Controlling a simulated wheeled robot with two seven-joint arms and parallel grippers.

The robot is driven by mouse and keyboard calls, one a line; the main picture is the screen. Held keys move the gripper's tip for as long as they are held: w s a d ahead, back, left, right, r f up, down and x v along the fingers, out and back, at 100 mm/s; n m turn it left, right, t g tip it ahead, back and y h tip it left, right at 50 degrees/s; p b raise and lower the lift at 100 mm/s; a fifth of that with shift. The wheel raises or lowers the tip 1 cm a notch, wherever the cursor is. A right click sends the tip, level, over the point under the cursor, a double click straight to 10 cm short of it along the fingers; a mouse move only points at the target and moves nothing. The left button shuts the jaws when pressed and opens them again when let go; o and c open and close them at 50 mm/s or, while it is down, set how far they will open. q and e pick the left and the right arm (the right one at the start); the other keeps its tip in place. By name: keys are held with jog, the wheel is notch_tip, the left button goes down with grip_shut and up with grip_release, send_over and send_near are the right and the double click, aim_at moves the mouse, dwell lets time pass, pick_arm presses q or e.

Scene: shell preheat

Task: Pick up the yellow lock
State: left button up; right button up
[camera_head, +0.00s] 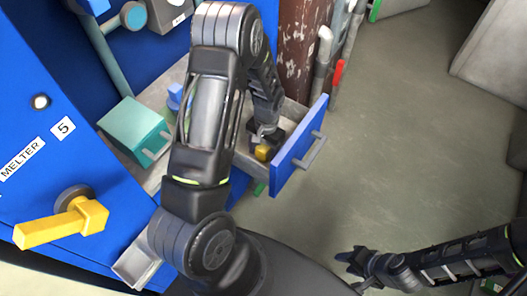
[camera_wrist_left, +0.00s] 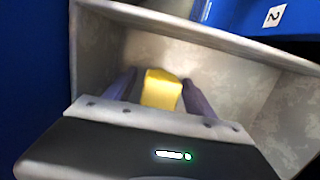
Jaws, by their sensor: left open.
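The yellow lock (camera_head: 264,152) lies in an open drawer with a blue front (camera_head: 298,146). In the left wrist view the lock (camera_wrist_left: 161,89) is a small yellow block between my two fingers. My left gripper (camera_head: 264,138) reaches down into the drawer at the lock. In the left wrist view my left gripper (camera_wrist_left: 158,92) is open, with one finger on each side of the lock. Whether the fingers touch it I cannot tell. My right gripper (camera_head: 352,262) is low at the right, away from the drawer; its finger opening is too small to make out.
Drawer walls (camera_wrist_left: 100,50) stand close around my left gripper. A blue melter cabinet (camera_head: 60,120) with a yellow handle (camera_head: 65,225) is at the left. A teal box (camera_head: 134,130) sits beside my left arm. The floor (camera_head: 400,130) at the right is clear.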

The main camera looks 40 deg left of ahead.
dwell(0.6)
pick_arm(q)
grip_shut()
dwell(0.5)
